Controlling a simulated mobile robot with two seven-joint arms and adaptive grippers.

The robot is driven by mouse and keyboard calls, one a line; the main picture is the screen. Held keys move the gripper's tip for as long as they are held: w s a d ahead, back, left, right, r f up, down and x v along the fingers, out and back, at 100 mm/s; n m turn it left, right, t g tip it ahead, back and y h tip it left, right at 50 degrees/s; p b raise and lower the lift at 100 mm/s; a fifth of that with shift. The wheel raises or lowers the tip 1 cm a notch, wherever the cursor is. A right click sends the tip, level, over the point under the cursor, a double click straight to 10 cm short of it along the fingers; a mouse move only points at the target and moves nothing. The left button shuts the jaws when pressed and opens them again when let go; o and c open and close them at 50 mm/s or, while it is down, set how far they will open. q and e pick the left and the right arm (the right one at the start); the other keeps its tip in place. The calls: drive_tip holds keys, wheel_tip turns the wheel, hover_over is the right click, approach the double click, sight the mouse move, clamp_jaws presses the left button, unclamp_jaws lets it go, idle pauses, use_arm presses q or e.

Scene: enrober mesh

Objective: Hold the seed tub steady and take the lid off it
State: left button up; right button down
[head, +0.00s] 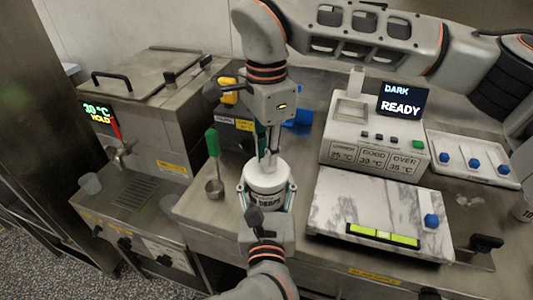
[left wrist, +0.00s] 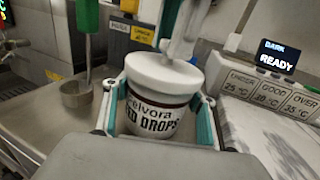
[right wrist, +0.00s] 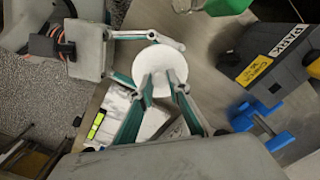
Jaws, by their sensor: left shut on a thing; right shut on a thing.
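The seed tub (left wrist: 150,118) is a white, upright tub with dark lettering, on the steel counter; it also shows in the head view (head: 268,200). Its round white lid (left wrist: 163,72) is on top, also in the head view (head: 266,174) and right wrist view (right wrist: 160,66). A dark band shows under the lid's rim; I cannot tell if there is a gap. My left gripper (head: 265,190) is shut around the tub's body, a finger on each side. My right gripper (head: 267,158) comes from above, its fingers shut on the lid's middle.
A ladle with a green handle (head: 213,145) stands left of the tub. A marble slab (head: 380,205) and a box (head: 372,140) with a display reading DARK READY are at the right. A steel machine (head: 150,100) is at the left. A blue item (head: 299,120) lies behind.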

drive_tip(key=shift+r, duration=0.2)
drive_tip(key=shift+r, duration=0.9)
drive_tip(key=shift+r, duration=0.15)
drive_tip(key=shift+r, duration=1.9)
use_arm(q)
drive_tip(key=o, duration=1.7)
drive_tip(key=shift+c, duration=0.2)
drive_tip(key=s, duration=1.2)
